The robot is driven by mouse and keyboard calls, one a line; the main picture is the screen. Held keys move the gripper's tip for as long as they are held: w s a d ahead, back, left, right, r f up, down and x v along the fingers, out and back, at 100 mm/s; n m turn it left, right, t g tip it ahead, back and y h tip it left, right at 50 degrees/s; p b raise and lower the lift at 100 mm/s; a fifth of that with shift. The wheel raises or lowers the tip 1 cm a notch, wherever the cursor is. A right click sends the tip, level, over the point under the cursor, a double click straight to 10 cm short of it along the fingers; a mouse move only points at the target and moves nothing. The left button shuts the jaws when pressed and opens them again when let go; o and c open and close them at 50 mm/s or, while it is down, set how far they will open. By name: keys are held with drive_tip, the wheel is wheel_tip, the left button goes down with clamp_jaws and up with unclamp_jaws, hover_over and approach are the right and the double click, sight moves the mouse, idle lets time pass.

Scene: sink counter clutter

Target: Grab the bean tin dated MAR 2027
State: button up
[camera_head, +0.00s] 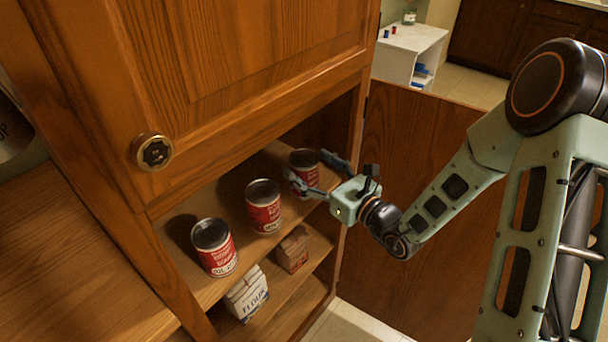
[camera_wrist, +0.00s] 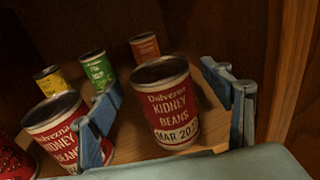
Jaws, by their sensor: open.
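Three red and white kidney bean tins stand in a row on the upper shelf of the open cabinet. The right-hand tin (camera_head: 304,168) is at my gripper (camera_head: 318,172), whose open fingers reach to either side of it. In the wrist view, a tin (camera_wrist: 170,105) stands between the two fingers, apart from both. Its date band reads "MAR 20" and the last digits are not clear. The middle tin (camera_head: 263,207) also shows in the wrist view (camera_wrist: 58,128), partly hidden by the left finger. The left tin (camera_head: 214,248) has a date band too small to read.
Smaller yellow (camera_wrist: 50,80), green (camera_wrist: 97,70) and orange (camera_wrist: 145,47) tins stand behind in the wrist view. A flour bag (camera_head: 247,293) and a brown box (camera_head: 293,249) sit on the lower shelf. The open cabinet door (camera_head: 400,200) is beside my arm.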

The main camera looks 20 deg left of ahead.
drive_tip(key=shift+x, duration=1.3)
drive_tip(key=c, duration=1.7)
